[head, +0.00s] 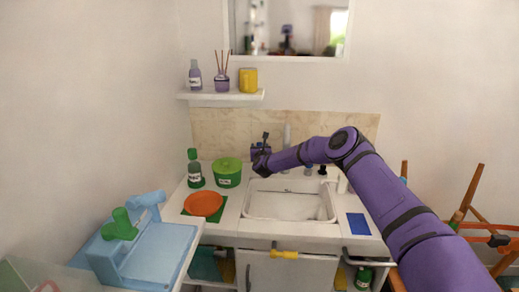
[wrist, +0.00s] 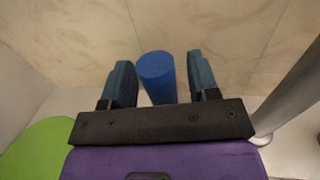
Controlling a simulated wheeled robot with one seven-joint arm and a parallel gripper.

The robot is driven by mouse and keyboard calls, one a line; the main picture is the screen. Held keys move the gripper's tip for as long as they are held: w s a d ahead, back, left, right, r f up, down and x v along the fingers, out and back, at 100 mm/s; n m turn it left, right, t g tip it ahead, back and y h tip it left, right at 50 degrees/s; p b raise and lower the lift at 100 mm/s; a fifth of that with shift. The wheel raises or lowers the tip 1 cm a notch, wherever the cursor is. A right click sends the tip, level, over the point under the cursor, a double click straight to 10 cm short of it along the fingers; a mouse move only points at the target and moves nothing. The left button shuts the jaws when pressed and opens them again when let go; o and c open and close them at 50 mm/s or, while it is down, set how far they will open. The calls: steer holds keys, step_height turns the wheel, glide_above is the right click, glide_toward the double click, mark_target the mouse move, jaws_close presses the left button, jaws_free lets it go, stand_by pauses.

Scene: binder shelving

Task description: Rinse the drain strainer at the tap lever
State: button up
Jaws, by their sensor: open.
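My purple arm reaches over the sink (head: 262,215), and my gripper (head: 261,141) is behind its back left corner, left of the grey upright tap (head: 287,135). In the wrist view my gripper (wrist: 160,82) is open, with a blue cylinder (wrist: 156,72) between its two fingers. Gaps show on both sides of the cylinder. A grey post, probably the tap (wrist: 292,92), stands to the right in that view. I cannot make out a drain strainer or a separate tap lever in either view.
A green tub (head: 228,178), a green bottle (head: 194,170) and an orange dish (head: 203,204) stand left of the sink. A blue flat pad (head: 357,224) lies to its right. A tiled backsplash (wrist: 80,30) rises close behind the blue cylinder.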

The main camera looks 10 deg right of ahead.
jaws_close()
steer(key=shift+s, duration=0.1)
steer(key=shift+s+a+f+t, duration=0.1)
steer(key=shift+s+a+t, duration=0.15)
steer(key=shift+s+t, duration=0.55)
steer(key=shift+w, duration=0.2)
jaws_free()
steer(key=shift+s, duration=0.15)
steer(key=s+a+f, duration=0.1)
steer(key=s+f, duration=0.1)
steer(key=s, duration=0.8)
steer(key=shift+s, duration=0.15)
